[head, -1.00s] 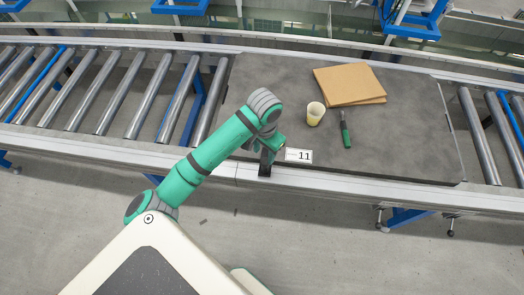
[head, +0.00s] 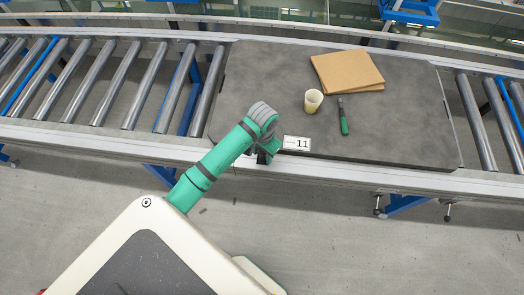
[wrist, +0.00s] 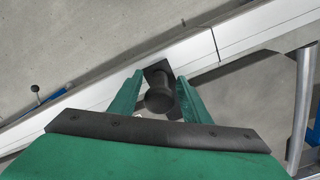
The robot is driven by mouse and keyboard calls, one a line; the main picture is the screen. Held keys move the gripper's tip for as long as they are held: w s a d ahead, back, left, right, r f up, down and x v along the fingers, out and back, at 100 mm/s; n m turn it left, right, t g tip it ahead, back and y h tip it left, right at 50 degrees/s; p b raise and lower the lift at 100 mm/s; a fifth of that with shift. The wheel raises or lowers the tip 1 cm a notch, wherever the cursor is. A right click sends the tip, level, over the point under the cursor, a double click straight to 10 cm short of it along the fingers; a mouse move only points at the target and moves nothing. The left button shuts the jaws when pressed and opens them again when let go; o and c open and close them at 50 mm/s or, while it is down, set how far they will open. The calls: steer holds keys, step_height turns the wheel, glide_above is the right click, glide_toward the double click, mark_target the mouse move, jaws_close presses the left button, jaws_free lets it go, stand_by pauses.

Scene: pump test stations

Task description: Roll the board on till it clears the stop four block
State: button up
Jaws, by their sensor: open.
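The board (head: 400,115) is a large dark grey slab lying flat on the roller conveyor. It carries a white label (head: 297,143) reading 11 at its front edge. My gripper (head: 264,156) is at the front rail, just left of the label, above the board's front edge. In the wrist view my gripper (wrist: 160,78) is open, its green fingers on either side of a black round knob (wrist: 160,97). The knob has a black plate behind it at the pale rail. I cannot tell whether the fingers touch it. I cannot make out a block marked as stop four.
A cardboard piece (head: 347,71), a pale cup (head: 313,100) and a green-handled tool (head: 343,118) lie on the board. Bare rollers (head: 122,85) stretch left of it, and more rollers (head: 476,122) show at right. The pale front rail (head: 100,138) runs along the conveyor.

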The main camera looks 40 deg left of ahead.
steer(key=shift+c, duration=0.5)
jaws_close()
steer(key=shift+w, duration=0.1)
stand_by(0.8)
steer(key=shift+w+d, duration=1.6)
steer(key=shift+d, duration=1.05)
steer(key=shift+w+d, duration=1.6)
steer(key=shift+d, duration=1.05)
steer(key=shift+w+d, duration=1.6)
steer(key=shift+d, duration=1.05)
steer(key=shift+w+d, duration=2.3)
steer(key=shift+d, duration=1.45)
steer(key=shift+w+d, duration=2.35)
steer(key=shift+d, duration=1.4)
steer(key=shift+w+d, duration=2.3)
steer(key=shift+d, duration=1.45)
steer(key=shift+w, duration=0.1)
